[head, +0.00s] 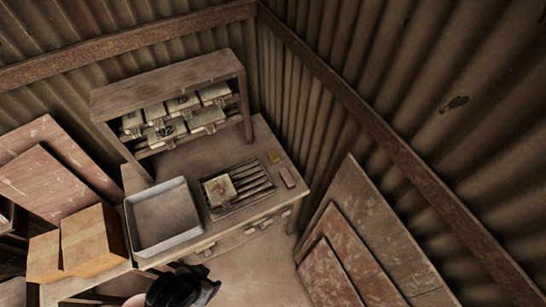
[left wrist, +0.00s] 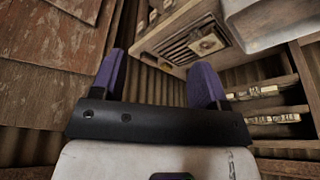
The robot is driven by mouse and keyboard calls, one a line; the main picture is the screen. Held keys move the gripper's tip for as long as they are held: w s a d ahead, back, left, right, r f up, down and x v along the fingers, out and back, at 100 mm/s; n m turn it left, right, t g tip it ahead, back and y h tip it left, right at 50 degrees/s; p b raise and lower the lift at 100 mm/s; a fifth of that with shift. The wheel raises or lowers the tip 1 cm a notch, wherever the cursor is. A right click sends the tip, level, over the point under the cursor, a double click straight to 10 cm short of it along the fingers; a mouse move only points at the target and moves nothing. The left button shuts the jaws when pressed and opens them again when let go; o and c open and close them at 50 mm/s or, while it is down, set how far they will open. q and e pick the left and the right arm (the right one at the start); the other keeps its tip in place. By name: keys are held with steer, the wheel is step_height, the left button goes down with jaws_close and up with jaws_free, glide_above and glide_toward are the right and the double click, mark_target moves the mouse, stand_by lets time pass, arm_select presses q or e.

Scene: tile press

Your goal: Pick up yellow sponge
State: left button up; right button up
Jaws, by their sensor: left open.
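The yellow sponge (head: 274,156) is a small dull yellow block on the workbench, right of the slatted rack and near the corrugated wall. I cannot make it out clearly in the left wrist view. My left gripper (head: 186,288) is at the bottom of the head view, in front of the bench and well apart from the sponge. In the left wrist view my left gripper (left wrist: 158,80) shows two purple fingers spread wide with nothing between them. My right gripper is in neither view.
A pinkish-brown block (head: 287,177) lies close to the sponge. The slatted rack (head: 254,183) holds a pale tile (head: 219,190). A metal tray (head: 164,216) sits left of it. A shelf (head: 165,83) with moulds stands behind. Cardboard boxes (head: 91,240) stand at left.

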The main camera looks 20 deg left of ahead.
arm_select(q)
steer(key=shift+o, duration=1.4)
